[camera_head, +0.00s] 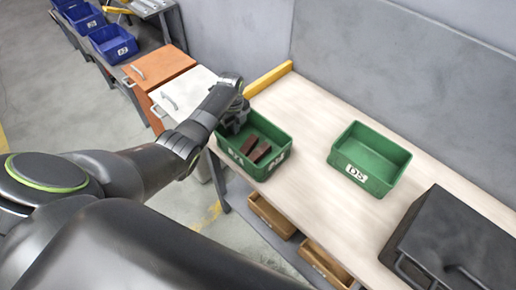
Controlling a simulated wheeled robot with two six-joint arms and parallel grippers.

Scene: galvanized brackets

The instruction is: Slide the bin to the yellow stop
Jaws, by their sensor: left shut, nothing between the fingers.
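A green bin (271,171) stands on the pale bench at its left end, with brown bars inside. The yellow stop (268,79) is a bar at the bench's back left edge, behind this bin. A second green bin (363,183), labelled D5 and empty, stands to the right. My left gripper (234,127) is shut at the far left corner of the bin with the bars. Its fingertips are partly hidden, and I cannot tell whether they touch the bin wall. My right gripper is not in view.
A black case (460,240) sits at the bench's right end. The bench top (305,115) is clear between the bins and the wall. Orange and white cabinets (160,65) stand left of the bench. Blue bins (113,42) are farther back.

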